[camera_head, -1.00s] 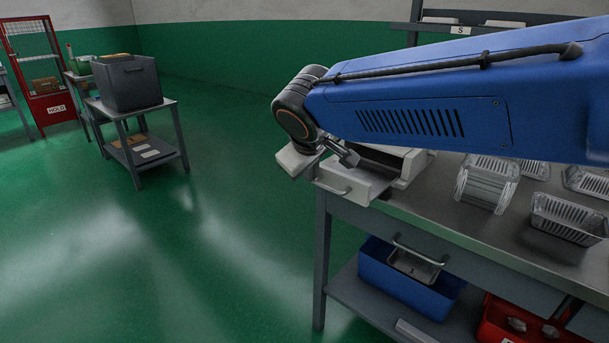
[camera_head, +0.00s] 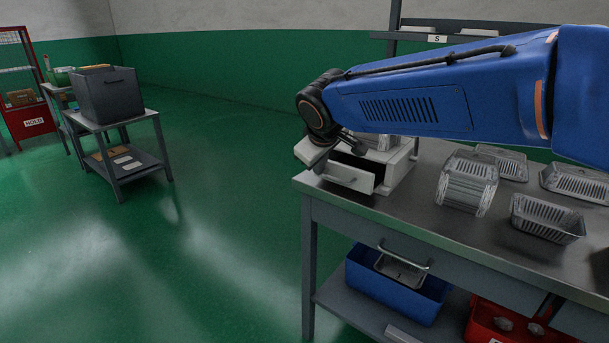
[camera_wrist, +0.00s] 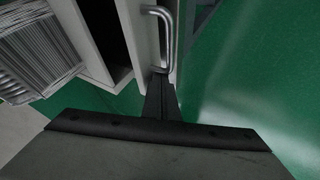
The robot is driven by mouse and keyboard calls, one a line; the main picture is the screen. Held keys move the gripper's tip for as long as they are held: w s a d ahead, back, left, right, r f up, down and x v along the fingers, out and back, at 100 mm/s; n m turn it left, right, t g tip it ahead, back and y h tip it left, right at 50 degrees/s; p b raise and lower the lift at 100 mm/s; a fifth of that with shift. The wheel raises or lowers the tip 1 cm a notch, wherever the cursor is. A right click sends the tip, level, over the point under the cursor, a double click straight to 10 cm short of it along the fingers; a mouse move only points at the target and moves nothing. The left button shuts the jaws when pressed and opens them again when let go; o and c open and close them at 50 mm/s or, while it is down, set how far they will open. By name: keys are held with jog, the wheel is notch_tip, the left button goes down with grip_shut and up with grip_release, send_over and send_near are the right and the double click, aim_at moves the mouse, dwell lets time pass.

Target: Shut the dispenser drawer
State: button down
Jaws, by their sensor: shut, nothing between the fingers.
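The pale dispenser (camera_head: 397,168) stands on the corner of the metal bench. Its drawer (camera_head: 349,178) is part-way out, with a dark gap behind the front panel. In the wrist view the drawer front (camera_wrist: 142,38) and its metal bar handle (camera_wrist: 171,38) are close up. My gripper (camera_wrist: 160,74) is shut and empty, with its fingertips at the drawer front by the handle's near end. I cannot tell whether they touch it. In the head view my wrist hangs over the drawer's left end and partly hides the dispenser.
Stacked foil pieces (camera_wrist: 38,48) sit beside the drawer in the wrist view. Foil trays (camera_head: 546,218) and a foil stack (camera_head: 467,183) stand on the bench (camera_head: 420,210) to the right. Open green floor (camera_head: 210,220) lies left. A grey bin (camera_head: 109,95) stands on a far table.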

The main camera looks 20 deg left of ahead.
jog(key=w, duration=0.2)
jog(key=w+d, duration=0.1)
jog(key=w, duration=0.1)
jog(key=w+d, duration=0.1)
jog(key=shift+w+d, duration=0.2)
jog(key=shift+w, duration=0.2)
jog(key=shift+w+d+r, duration=0.1)
jog(key=shift+w+d, duration=0.15)
jog(key=shift+w, duration=0.3)
